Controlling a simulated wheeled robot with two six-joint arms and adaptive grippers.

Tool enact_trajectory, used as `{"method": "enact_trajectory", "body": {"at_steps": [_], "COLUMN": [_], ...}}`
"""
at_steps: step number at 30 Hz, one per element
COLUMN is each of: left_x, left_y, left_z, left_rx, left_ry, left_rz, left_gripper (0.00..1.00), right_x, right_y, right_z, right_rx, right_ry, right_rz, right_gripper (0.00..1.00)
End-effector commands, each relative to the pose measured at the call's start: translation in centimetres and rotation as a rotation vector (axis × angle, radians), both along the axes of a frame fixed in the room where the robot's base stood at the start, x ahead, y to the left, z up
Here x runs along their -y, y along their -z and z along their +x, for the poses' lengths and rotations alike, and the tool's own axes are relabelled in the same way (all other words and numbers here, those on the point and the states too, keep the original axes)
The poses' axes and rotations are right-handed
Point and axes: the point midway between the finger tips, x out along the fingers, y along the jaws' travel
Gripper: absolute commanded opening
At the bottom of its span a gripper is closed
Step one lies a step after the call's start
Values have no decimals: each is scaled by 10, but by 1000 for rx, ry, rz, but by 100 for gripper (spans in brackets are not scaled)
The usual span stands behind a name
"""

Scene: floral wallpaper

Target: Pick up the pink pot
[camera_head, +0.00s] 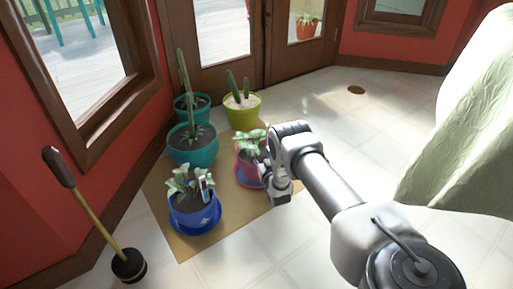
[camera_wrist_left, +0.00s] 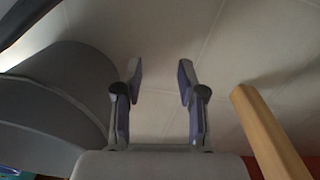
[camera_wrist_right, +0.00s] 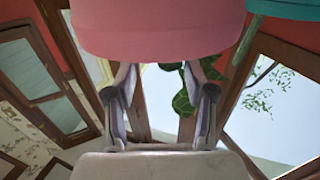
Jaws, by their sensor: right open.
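The pink pot (camera_head: 245,163) holds a leafy plant and stands on a purple saucer (camera_head: 248,182) on the tan mat. My right gripper (camera_head: 265,173) is low at the pot's right side and hides part of it. In the right wrist view the pink pot (camera_wrist_right: 160,30) fills the top, with the open fingers of my right gripper (camera_wrist_right: 160,78) pointing toward it. Nothing shows clamped between them; whether they touch the pot is unclear. My left gripper (camera_wrist_left: 160,75) is open and empty in the left wrist view, and is outside the head view.
A blue pot (camera_head: 194,209), teal pots (camera_head: 192,150) and a lime pot (camera_head: 243,112) crowd around on the mat (camera_head: 160,196). A plunger (camera_head: 92,217) stands at left. Pale green cloth (camera_head: 465,130) is at right. Tile floor (camera_head: 300,240) in front is clear.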

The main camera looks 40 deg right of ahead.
Motion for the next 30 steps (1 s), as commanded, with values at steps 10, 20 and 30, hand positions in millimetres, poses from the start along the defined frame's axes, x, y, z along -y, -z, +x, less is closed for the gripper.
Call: {"method": "enact_trajectory", "body": {"at_steps": [10, 20, 30], "left_x": [-1, -1, -1], "left_y": [40, 39, 38], "left_z": [12, 12, 12], "left_rx": [34, 34, 33], "left_ry": [17, 17, 17], "left_rz": [7, 6, 6], "left_gripper": [40, 40, 40], "right_x": [18, 18, 18], "right_y": [3, 3, -1], "right_z": [37, 36, 37], "right_rx": [0, -1, 5], "right_ry": [0, -1, -1], "right_rz": [-1, 0, -3], "right_gripper": [54, 0, 0]}}
